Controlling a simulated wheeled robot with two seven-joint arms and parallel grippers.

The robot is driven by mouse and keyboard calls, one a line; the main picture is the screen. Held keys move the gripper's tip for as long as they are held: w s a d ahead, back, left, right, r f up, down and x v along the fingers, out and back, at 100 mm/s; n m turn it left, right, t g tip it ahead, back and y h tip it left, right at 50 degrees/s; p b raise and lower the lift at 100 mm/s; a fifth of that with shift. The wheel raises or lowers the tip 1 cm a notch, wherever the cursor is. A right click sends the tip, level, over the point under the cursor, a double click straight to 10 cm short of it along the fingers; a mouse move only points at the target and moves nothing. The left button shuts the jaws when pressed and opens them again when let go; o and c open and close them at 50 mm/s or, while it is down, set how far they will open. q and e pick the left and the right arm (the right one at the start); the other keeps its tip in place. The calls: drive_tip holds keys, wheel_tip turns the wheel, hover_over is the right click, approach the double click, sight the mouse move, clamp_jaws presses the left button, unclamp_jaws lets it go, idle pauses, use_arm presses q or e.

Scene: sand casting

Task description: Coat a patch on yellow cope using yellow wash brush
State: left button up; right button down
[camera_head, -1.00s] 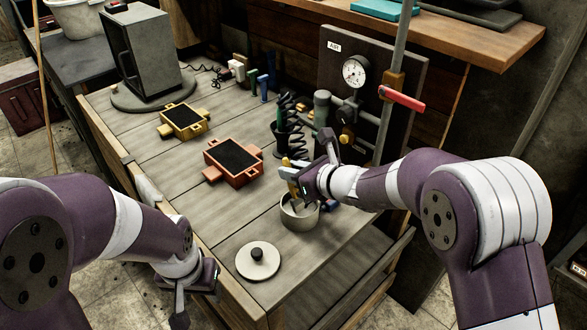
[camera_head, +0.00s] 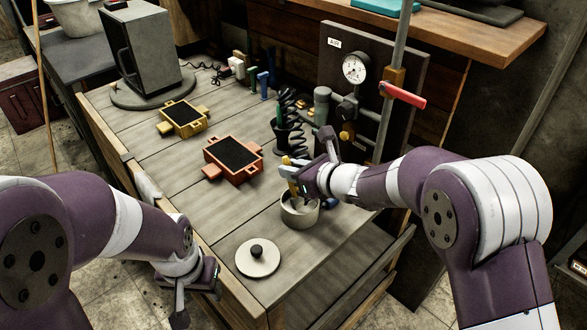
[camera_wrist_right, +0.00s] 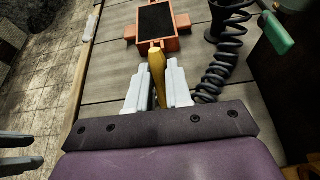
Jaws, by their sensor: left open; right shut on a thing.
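The yellow cope (camera_head: 183,117) is a small yellow frame filled with black, lying on the far left part of the table. My right gripper (camera_head: 292,172) is shut on the yellow wash brush (camera_head: 287,161), which is over the round grey pot (camera_head: 300,214); the brush's lower end seems to be at the pot's mouth. In the right wrist view the brush's yellow handle (camera_wrist_right: 156,72) stands between the two fingers (camera_wrist_right: 158,90). My left gripper (camera_head: 196,290) is open and empty beside the table's front left edge.
An orange flask (camera_head: 233,160) with black filling lies between the pot and the yellow cope. A round lid (camera_head: 258,257) lies in front of the pot. A coiled black hose (camera_head: 290,125), a gauge panel (camera_head: 354,69) and a dark oven-like box (camera_head: 147,58) stand behind.

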drive_tip(key=shift+f+b, duration=0.45)
drive_tip(key=shift+b, duration=0.15)
idle(1.4)
wheel_tip(320, 180, up, 7)
drive_tip(key=p, duration=0.5)
drive_tip(key=shift+r, duration=0.2)
drive_tip(key=shift+f, duration=0.1)
idle(0.4)
